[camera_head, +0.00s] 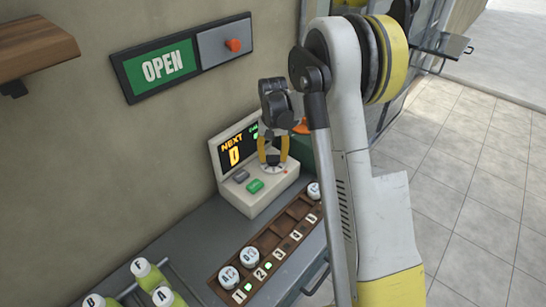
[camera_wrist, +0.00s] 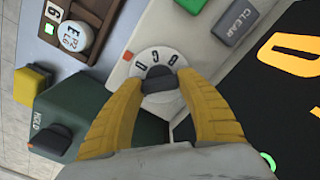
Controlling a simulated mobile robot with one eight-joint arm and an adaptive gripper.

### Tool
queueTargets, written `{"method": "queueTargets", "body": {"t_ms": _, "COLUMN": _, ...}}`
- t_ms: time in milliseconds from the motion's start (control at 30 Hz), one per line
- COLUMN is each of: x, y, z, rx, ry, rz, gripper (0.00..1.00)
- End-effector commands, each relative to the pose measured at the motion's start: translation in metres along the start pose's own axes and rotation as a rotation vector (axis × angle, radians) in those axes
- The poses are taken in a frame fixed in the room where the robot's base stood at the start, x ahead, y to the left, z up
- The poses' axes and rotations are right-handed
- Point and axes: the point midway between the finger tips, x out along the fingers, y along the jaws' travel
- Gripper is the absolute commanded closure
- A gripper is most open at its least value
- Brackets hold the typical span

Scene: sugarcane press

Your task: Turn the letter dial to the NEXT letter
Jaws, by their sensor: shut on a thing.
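The letter dial (camera_wrist: 150,62) is a pale disc with a dark grey knob (camera_wrist: 160,88) in its middle. Several dark letters show on its rim in the wrist view, with C near the middle of them. The dial sits on a cream console (camera_head: 252,190), whose dark screen (camera_head: 238,148) shows NEXT and a large orange character that looks like D or 0. My gripper (camera_head: 272,162) reaches down to the dial. Its yellow fingers, seen in the wrist view (camera_wrist: 158,82), are shut on the knob from both sides. The lower part of the dial is hidden.
A grey button (camera_head: 241,175) and a green button (camera_head: 254,186) stand beside the dial. A wooden rack (camera_head: 262,240) with white caps lies in front. Bottles (camera_head: 150,275) stand at lower left. An OPEN sign (camera_head: 165,66) hangs on the wall. A green box (camera_wrist: 75,115) is close by.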

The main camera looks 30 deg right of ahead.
Motion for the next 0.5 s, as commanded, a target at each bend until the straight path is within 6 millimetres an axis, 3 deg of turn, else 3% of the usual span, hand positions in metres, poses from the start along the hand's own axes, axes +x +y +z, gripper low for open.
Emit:
{"method": "queueTargets", "body": {"t_ms": 133, "x": 0.0008, "y": 0.0002, "z": 0.0009, "rx": -0.001, "ry": -0.002, "rz": 0.000, "gripper": 0.87}}
{"method": "queueTargets", "body": {"t_ms": 167, "x": 0.0008, "y": 0.0002, "z": 0.0009, "rx": -0.001, "ry": -0.002, "rz": 0.000, "gripper": 0.47}}
{"method": "queueTargets", "body": {"t_ms": 200, "x": 0.0008, "y": 0.0002, "z": 0.0009, "rx": -0.001, "ry": -0.002, "rz": 0.000, "gripper": 0.35}}
{"method": "queueTargets", "body": {"t_ms": 500, "x": -0.0002, "y": 0.0001, "z": 0.0003, "rx": -0.001, "ry": -0.001, "rz": 0.000, "gripper": 0.33}}
